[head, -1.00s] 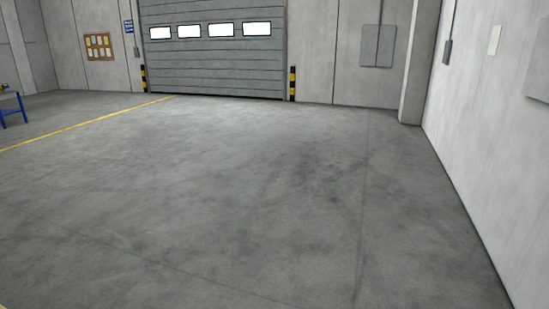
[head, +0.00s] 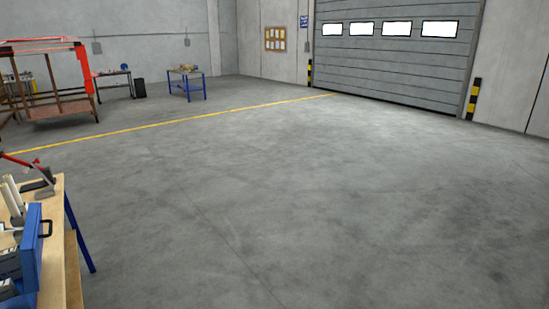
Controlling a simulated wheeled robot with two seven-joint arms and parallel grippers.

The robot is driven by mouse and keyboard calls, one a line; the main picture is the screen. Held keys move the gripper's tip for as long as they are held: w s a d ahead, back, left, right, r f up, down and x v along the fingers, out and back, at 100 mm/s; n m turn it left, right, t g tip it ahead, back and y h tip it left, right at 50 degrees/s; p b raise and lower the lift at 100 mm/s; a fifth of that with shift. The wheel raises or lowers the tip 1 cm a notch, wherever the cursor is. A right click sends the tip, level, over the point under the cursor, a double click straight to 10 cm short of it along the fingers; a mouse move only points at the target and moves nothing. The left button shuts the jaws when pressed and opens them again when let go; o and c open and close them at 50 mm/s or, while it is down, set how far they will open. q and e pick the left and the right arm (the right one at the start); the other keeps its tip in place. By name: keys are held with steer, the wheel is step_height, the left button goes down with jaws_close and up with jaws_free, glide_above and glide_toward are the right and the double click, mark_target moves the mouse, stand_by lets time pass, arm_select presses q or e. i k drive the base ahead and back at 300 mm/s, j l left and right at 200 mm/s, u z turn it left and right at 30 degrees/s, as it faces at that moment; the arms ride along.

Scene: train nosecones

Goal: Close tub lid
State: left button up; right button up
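No tub or lid that I can make out for certain is in the head view. A blue case-like object (head: 31,244) with a dark handle stands on a wooden-topped workbench (head: 52,282) at the lower left. The picture's left edge cuts it off, so I cannot tell if it is the tub or how its lid lies. Neither of my grippers is in view.
A red-framed structure (head: 83,62) stands at the far left. A blue-legged table (head: 188,80) stands near the back wall. A grey roller door (head: 395,62) has a striped post (head: 472,98) beside it. The floor (head: 300,200) ahead is wide and clear.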

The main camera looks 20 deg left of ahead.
mark_target(33, 229)
steer(key=i+u, duration=0.2)
steer(key=u, duration=0.25)
steer(key=i+u, duration=0.25)
steer(key=u, duration=0.2)
steer(key=i+u, duration=0.2)
steer(key=u, duration=0.3)
steer(key=i+l+u, duration=0.2)
steer(key=u, duration=0.25)
steer(key=i+l+u, duration=0.15)
steer(key=u, duration=0.2)
steer(key=i+l+u, duration=0.65)
steer(key=k+j, duration=0.1)
